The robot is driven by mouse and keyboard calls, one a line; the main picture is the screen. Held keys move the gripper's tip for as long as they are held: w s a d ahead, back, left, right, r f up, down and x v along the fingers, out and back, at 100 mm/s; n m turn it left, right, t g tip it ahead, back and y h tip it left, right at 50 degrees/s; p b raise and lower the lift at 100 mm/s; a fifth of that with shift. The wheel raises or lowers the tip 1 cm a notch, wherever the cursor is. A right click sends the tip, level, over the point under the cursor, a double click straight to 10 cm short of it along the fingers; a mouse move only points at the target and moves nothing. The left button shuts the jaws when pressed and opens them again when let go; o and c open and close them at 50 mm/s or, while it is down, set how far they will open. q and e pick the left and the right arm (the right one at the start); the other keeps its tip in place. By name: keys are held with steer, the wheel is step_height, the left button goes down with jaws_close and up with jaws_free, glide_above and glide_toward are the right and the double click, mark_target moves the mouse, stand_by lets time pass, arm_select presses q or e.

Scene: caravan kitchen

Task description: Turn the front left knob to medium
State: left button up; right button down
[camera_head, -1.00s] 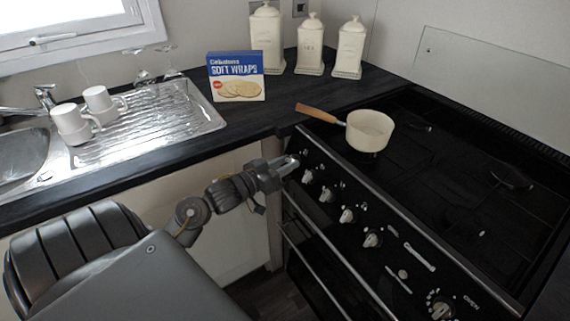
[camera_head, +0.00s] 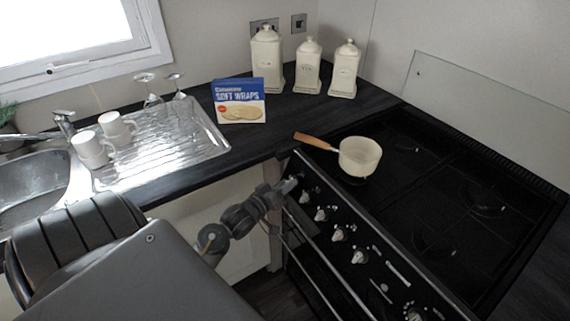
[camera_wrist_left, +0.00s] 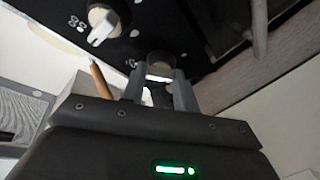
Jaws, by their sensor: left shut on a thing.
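The stove (camera_head: 440,200) has a row of pale knobs along its black front panel. A knob (camera_head: 305,197) shows just right of my left gripper (camera_head: 289,186), which is at the panel's left end. In the left wrist view, the fingers of my left gripper (camera_wrist_left: 158,92) are shut on a knob (camera_wrist_left: 160,65) that is largely hidden between them. A second knob (camera_wrist_left: 101,26) with a pale grip bar shows beside it, apart from the fingers. In the head view the gripper covers the held knob. My right gripper is not in view.
A metal rail (camera_head: 330,270) runs below the knobs. A wraps box (camera_head: 240,101), canisters (camera_head: 307,66) and a sink drainer (camera_head: 165,140) with cups are on the counter.

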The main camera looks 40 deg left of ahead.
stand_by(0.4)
arm_select(q)
steer(key=o, duration=1)
steer(key=shift+c, duration=0.2)
steer(key=s+r+b, duration=0.1)
steer(key=s, duration=0.9)
steer(key=shift+s, duration=0.4)
